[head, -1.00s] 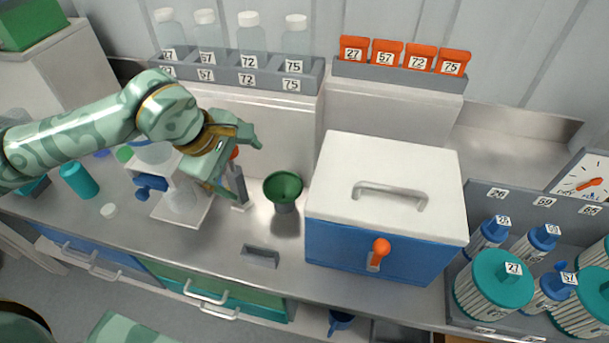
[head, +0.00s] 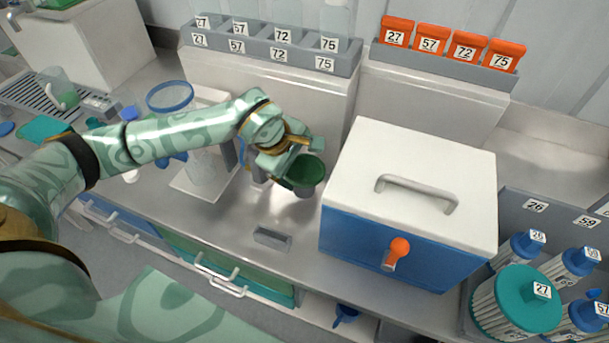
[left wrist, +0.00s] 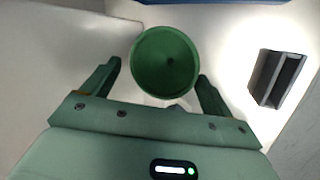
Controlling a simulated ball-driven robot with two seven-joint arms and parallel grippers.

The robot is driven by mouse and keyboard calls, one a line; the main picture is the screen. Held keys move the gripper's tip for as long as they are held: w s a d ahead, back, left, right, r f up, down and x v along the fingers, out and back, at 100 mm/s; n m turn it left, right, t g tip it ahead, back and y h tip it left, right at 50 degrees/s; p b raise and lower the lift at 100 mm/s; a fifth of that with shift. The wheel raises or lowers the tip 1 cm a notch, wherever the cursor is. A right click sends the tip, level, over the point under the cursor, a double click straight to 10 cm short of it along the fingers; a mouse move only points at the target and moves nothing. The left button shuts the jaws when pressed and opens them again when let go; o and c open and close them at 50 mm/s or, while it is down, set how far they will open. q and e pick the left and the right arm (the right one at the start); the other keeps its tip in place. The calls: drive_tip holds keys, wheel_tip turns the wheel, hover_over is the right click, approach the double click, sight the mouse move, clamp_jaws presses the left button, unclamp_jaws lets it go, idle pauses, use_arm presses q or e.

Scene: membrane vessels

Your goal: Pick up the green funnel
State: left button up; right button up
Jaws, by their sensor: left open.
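The green funnel (head: 306,170) stands upright on the steel bench, left of the blue box; a short greyish part shows under its bowl. My left gripper (head: 300,161) is at the funnel from its left and back side, and partly covers its rim. In the left wrist view the funnel's round bowl (left wrist: 165,62) lies between the two finger tips of my left gripper (left wrist: 158,75), which are open and apart. Its lower part is hidden there by the bowl. My right gripper is not in view.
A blue box with a white lid (head: 413,180) and orange knob stands close to the funnel's right. A small grey block (head: 272,238) lies in front. A white stand (head: 203,185) is to the left. A grey labelled rack (head: 272,52) and orange packs (head: 449,44) are behind.

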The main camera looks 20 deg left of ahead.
sight(304, 179)
use_arm(q)
drive_tip(key=x, duration=0.2)
drive_tip(key=shift+w+d+f, duration=0.1)
drive_tip(key=shift+w+f, duration=0.1)
drive_tip(key=shift+f, duration=0.15)
drive_tip(key=shift+r, duration=0.1)
drive_tip(key=c, duration=1.5)
drive_tip(key=shift+s, duration=0.1)
clamp_jaws()
drive_tip(key=shift+r, duration=0.1)
